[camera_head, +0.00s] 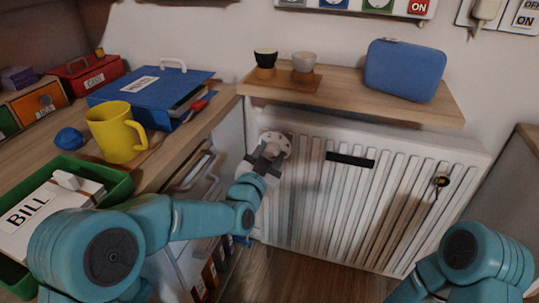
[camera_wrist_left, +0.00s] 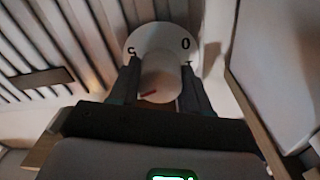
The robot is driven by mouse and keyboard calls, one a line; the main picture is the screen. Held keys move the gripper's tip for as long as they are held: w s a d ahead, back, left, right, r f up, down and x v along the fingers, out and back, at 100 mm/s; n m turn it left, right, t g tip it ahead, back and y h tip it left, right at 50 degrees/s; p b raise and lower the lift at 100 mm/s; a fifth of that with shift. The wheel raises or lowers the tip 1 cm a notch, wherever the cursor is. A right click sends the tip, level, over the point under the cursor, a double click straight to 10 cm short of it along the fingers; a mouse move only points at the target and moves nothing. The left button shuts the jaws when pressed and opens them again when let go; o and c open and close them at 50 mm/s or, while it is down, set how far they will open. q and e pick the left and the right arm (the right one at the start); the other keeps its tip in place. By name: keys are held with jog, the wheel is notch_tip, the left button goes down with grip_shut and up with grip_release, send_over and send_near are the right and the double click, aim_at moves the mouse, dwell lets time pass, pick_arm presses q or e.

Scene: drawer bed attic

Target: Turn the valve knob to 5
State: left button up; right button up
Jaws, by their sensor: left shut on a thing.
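The white valve knob (camera_wrist_left: 160,76) is a round stub between the two dark fingers of my left gripper (camera_wrist_left: 160,88) in the left wrist view. A short red mark shows low on the knob's left side. Behind it is a white round dial (camera_wrist_left: 158,36), with a 0 at right, what looks like a 5 at left, and part of another figure below the 0. In the head view the dial (camera_head: 279,140) sits at the radiator's upper left corner, with my left gripper (camera_head: 270,152) closed on the knob. My right gripper is not in view.
The white ribbed radiator (camera_head: 330,195) stands below a wooden shelf (camera_head: 437,108) with two cups and a blue case (camera_head: 404,70). On the left, a desk holds a yellow mug (camera_head: 113,132), a blue binder (camera_head: 150,92) and a green tray (camera_head: 120,185) with papers. Drawers are close beside my left forearm.

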pick_arm(q)
jog(key=m, duration=0.5)
jog(key=shift+m, duration=0.4)
jog(key=shift+d+m+g, duration=0.1)
jog(key=shift+m+g, duration=0.2)
jog(key=shift+m, duration=1.9)
jog(key=o, duration=1.1)
jog(key=shift+c, duration=0.2)
jog(key=shift+s, duration=0.1)
